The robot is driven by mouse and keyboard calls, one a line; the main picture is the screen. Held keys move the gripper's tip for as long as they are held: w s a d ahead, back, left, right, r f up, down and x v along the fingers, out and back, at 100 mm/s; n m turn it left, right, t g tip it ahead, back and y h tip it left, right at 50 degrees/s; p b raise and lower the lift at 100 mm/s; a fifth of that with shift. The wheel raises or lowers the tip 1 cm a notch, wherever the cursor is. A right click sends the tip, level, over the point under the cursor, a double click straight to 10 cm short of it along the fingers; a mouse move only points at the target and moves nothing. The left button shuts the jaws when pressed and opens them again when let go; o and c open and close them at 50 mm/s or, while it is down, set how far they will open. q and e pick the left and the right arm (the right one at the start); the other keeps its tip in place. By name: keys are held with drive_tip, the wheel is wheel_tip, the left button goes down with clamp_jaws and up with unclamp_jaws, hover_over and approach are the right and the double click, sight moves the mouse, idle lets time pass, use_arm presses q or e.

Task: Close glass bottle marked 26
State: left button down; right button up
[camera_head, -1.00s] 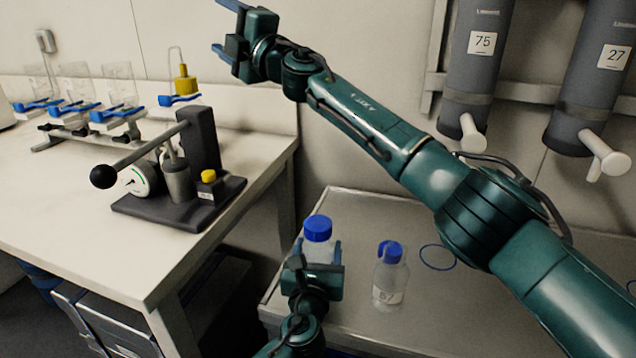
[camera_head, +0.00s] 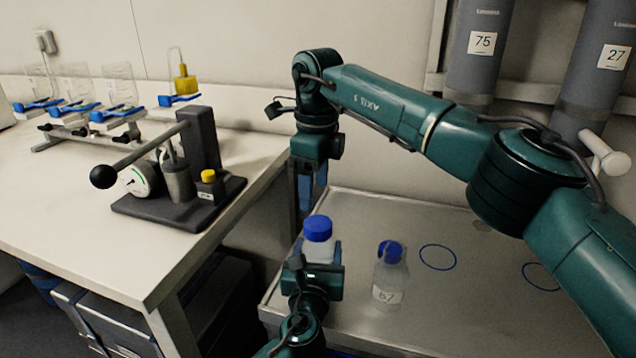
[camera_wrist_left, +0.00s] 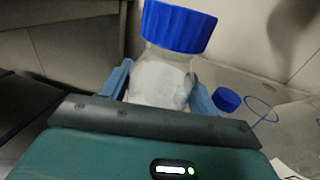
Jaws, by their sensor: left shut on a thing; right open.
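A glass bottle with a blue cap (camera_head: 318,228) stands at the left of the low grey table. My left gripper (camera_head: 318,268) is shut around its body. The left wrist view shows the bottle (camera_wrist_left: 160,82) between the two fingers, with white content and the blue cap on top. Its number is hidden, and I cannot tell how tight the cap sits. My right gripper (camera_head: 312,192) is open and empty, pointing down just behind and above that cap, apart from it as far as I can tell.
A second clear bottle (camera_head: 391,272) with a blue cap and a label, apparently 67, stands to the right. Blue rings (camera_head: 437,257) mark the grey table (camera_head: 450,300). A white bench (camera_head: 80,215) with a lever device (camera_head: 200,150) is on the left. Grey cylinders (camera_head: 480,60) hang on the wall.

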sight(318, 223)
drive_tip(key=shift+d, duration=0.35)
drive_tip(key=shift+f, duration=4.05)
drive_tip(key=c, duration=1)
drive_tip(key=o, duration=1.2)
drive_tip(key=shift+c, duration=0.2)
